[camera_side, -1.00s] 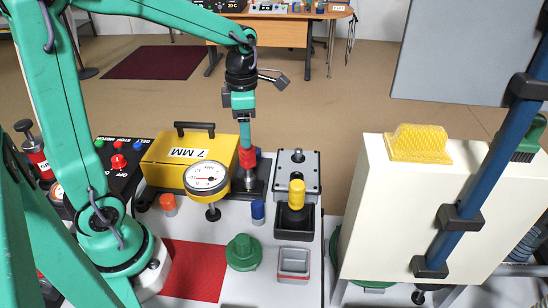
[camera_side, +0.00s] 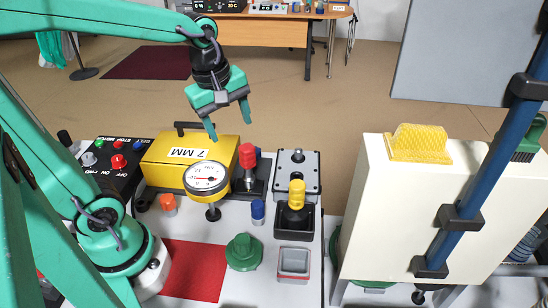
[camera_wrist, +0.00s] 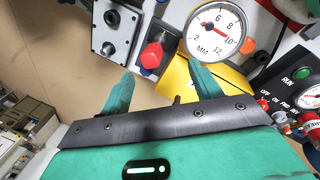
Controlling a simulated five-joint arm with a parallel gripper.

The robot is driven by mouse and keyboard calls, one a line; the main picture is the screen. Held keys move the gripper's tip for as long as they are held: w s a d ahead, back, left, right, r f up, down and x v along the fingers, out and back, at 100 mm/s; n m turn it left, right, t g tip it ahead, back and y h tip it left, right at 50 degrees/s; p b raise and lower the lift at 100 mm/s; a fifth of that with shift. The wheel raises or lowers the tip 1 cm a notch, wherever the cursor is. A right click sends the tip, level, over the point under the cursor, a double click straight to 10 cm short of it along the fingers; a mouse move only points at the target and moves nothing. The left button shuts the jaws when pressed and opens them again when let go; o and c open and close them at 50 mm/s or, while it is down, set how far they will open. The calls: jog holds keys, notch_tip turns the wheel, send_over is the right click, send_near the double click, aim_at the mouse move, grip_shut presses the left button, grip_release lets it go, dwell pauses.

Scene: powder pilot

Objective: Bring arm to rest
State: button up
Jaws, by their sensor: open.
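My gripper (camera_side: 230,128) is open and empty in the side view, its two fingers pointing down and spread apart. It hangs in the air above and left of a red-topped post (camera_side: 247,155). In the wrist view my gripper (camera_wrist: 160,70) has its fingertips apart, and the red top (camera_wrist: 152,54) shows beyond the gap. My upper arm reaches in from the upper left. A dial gauge (camera_side: 206,178) marked MM stands left of the post, and it also shows in the wrist view (camera_wrist: 216,34).
A control panel (camera_side: 105,165) lies left. A grey plate (camera_side: 298,170) and yellow-topped piece (camera_side: 296,193) stand right. A white cabinet (camera_side: 385,220) rises farther right.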

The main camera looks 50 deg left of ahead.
jog(key=s+d+r+m+t, duration=0.1)
jog(key=s+m, duration=0.6)
jog(key=m, duration=0.9)
jog(key=shift+d+r+m+t, duration=0.3)
jog(key=shift+d+r+t, duration=0.15)
jog(key=shift+t, duration=0.65)
